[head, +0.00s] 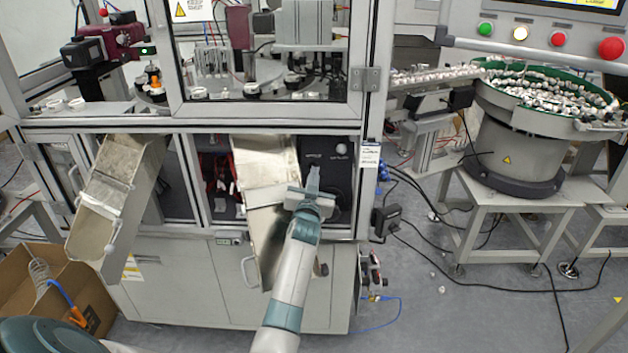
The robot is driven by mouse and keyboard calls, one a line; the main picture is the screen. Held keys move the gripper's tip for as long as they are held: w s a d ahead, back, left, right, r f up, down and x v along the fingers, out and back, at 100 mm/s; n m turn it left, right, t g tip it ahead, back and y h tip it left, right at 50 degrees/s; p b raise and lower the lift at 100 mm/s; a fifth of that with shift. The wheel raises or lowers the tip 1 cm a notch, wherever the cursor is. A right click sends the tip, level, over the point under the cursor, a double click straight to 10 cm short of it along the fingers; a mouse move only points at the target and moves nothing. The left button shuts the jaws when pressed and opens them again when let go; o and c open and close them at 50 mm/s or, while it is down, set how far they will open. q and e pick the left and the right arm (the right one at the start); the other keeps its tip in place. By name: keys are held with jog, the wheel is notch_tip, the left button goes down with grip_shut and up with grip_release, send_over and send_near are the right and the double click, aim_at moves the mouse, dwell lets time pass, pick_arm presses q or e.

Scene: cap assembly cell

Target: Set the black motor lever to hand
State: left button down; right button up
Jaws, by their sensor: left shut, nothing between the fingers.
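A black motor control box (342,172) sits in the lower opening of the machine frame, right of the middle metal chute. A small light round knob (341,149) shows on its upper face. I cannot make out the lever or its setting; my gripper covers part of the box. My right gripper is not in view.
Metal chutes stand at the left (118,185) and in the middle (262,165), the middle one close beside my left arm. The frame's upright post (372,110) is right of the box. A bowl feeder (515,145) stands farther right. A cardboard box (25,290) lies lower left.

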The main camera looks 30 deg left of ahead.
pick_arm(q)
jog(key=shift+s+f, duration=0.1)
jog(key=shift+f, duration=0.25)
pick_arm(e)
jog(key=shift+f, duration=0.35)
pick_arm(q)
jog(key=shift+r, duration=0.1)
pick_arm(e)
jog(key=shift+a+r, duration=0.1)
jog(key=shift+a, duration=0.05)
